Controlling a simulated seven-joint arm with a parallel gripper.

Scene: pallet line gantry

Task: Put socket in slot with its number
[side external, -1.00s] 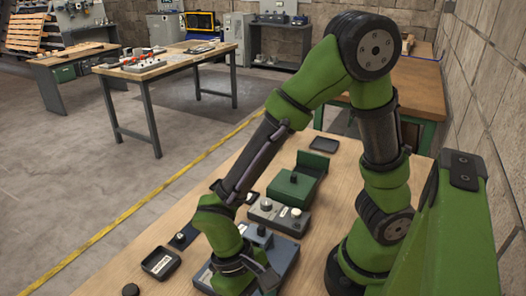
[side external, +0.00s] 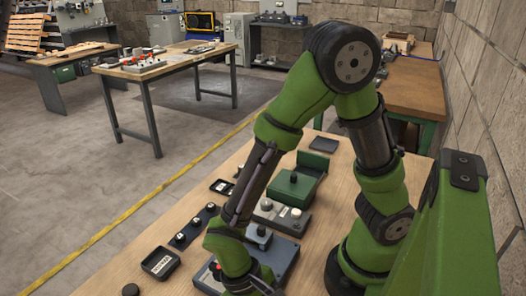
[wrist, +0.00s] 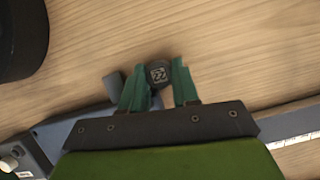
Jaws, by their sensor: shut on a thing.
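My gripper (wrist: 159,88) shows in the wrist view with its two teal fingers on either side of a small dark socket (wrist: 158,74). The socket's top face carries a white number that looks like 22. Wooden tabletop lies behind it. In the side view my arm's end reaches the bottom edge, over the near side of a blue-grey box (side external: 285,262), and the fingers and held socket are hidden. A dark strip with several small round-topped pieces (side external: 194,228) lies to the left. Numbers on slots are too small to read, so I cannot tell which matches.
A small black tray with a pale label (side external: 161,262) lies at the table's left edge. A grey box with knobs (side external: 281,214) and a green fixture (side external: 297,186) stand behind the blue-grey box. A flat black tray (side external: 324,145) lies farther back. A ruled strip (wrist: 295,138) shows at right.

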